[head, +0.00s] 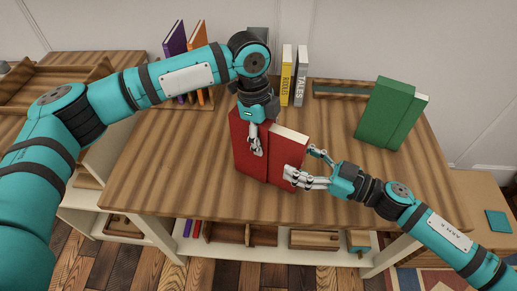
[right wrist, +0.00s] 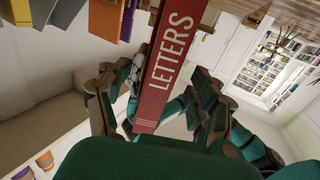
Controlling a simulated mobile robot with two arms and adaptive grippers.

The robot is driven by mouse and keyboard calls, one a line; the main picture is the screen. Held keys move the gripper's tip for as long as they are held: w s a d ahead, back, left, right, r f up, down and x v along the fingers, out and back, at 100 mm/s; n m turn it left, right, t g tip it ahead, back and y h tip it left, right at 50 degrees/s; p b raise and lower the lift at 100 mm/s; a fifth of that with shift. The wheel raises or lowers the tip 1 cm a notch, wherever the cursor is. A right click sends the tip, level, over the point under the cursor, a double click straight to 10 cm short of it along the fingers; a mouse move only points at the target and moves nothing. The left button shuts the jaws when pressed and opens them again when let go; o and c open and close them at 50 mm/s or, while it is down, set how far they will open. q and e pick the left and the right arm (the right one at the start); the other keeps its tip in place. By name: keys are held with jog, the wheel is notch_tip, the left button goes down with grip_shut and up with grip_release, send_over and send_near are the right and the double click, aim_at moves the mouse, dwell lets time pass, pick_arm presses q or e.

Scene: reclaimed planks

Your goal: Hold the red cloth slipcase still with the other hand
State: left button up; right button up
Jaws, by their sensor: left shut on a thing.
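The red cloth slipcase (head: 243,158) stands upright on the wooden desk, with a red book (head: 287,150) sticking out of its right side. In the right wrist view the book's spine (right wrist: 170,62) reads LETTERS. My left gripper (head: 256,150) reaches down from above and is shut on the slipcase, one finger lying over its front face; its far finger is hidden. My right gripper (head: 307,168) is at the book's spine end. Its fingers stand apart on either side of the spine, with a gap visible in the right wrist view (right wrist: 155,105).
A green slipcase (head: 378,108) with a green book (head: 408,122) stands at the right. Yellow (head: 286,75) and grey (head: 301,76) books stand at the back, beside a wooden tray (head: 342,90). Purple and orange books (head: 197,40) stand back left. The desk front (head: 190,185) is clear.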

aim_at(285, 156)
jog(key=o, duration=0.6)
jog(key=shift+s+d+f, duration=0.1)
jog(key=shift+s+d, duration=0.1)
jog(key=shift+d, duration=0.3)
jog(key=v, duration=1.1)
jog(key=shift+a, duration=0.2)
jog(key=c, duration=0.4)
jog(key=x, duration=0.2)
jog(key=shift+w+a, duration=0.1)
jog(key=shift+a, duration=0.25)
jog(key=c, duration=0.5)
jog(key=shift+o, duration=0.2)
jog(key=x, duration=1.3)
jog(key=shift+w+f, duration=0.2)
jog(key=shift+f, duration=0.15)
